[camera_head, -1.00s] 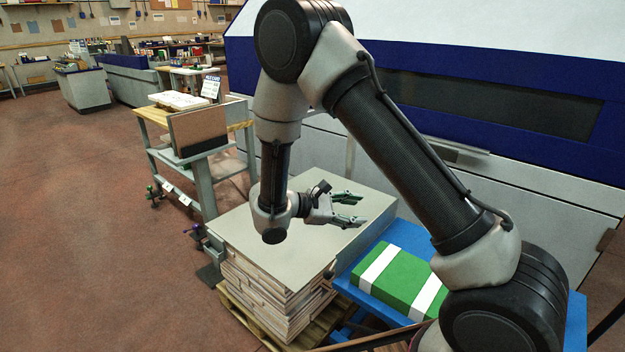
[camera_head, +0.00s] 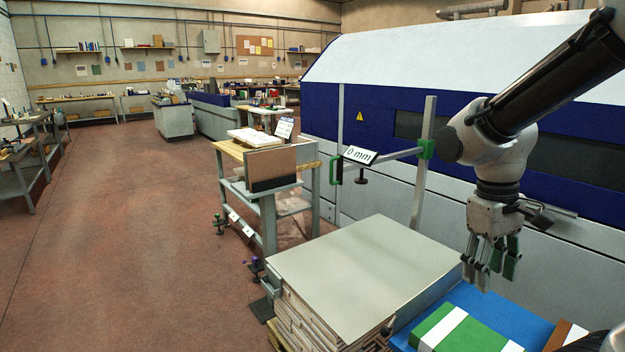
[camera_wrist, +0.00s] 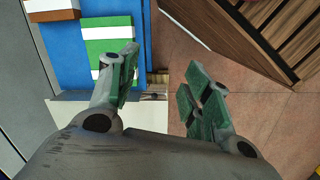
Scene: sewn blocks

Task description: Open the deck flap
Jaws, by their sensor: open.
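My gripper (camera_head: 490,268) hangs with its fingers down, at the right of the head view. Its green-padded fingers are apart and empty; they also show in the wrist view (camera_wrist: 162,80). It is above and beside the right edge of the stack with a pale grey top sheet (camera_head: 365,270). In the wrist view, the fingers are seen over a green and white block (camera_wrist: 108,45) on a blue surface (camera_wrist: 62,50) and the floor. I cannot tell which part is the deck flap; a brown upright panel (camera_head: 270,165) stands on the cart's near end, well away from my gripper.
A post (camera_head: 424,150) with a green clamp carries a bar and a "0 mm" sign (camera_head: 360,155) behind the stack. A large blue and white machine (camera_head: 370,75) fills the back. A slatted wooden piece (camera_wrist: 235,35) is near the gripper. Open floor (camera_head: 130,240) lies left.

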